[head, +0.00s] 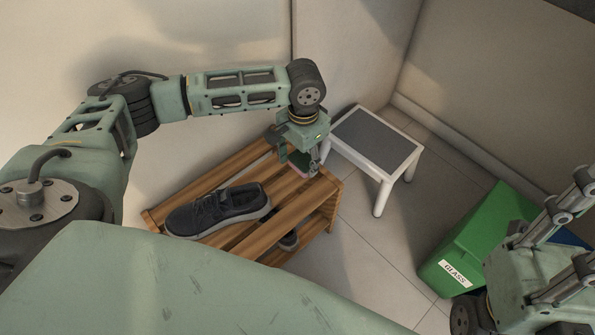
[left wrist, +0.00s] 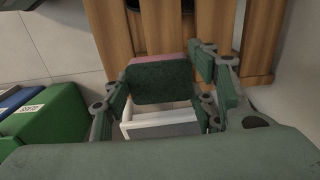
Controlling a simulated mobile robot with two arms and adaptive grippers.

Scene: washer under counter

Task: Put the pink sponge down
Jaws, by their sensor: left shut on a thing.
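The pink sponge (left wrist: 162,82) has a dark green scouring face. In the left wrist view it sits between the fingers of my left gripper (left wrist: 165,95), which is shut on it. In the head view my left gripper (head: 302,165) points down at the right end of the wooden slatted rack (head: 290,212); only a sliver of the pink sponge (head: 299,158) shows there. I cannot tell whether the sponge touches the slats. My right gripper (head: 578,232) is at the lower right edge, its fingers spread apart and partly cut off, with nothing seen between them.
A dark shoe (head: 218,209) lies on the rack's left part, and another (head: 289,240) shows on the lower level. A white stool with a grey top (head: 376,137) stands just right of the rack. A green bin marked GLASS (head: 470,240) stands farther right. Slats right of the shoe are bare.

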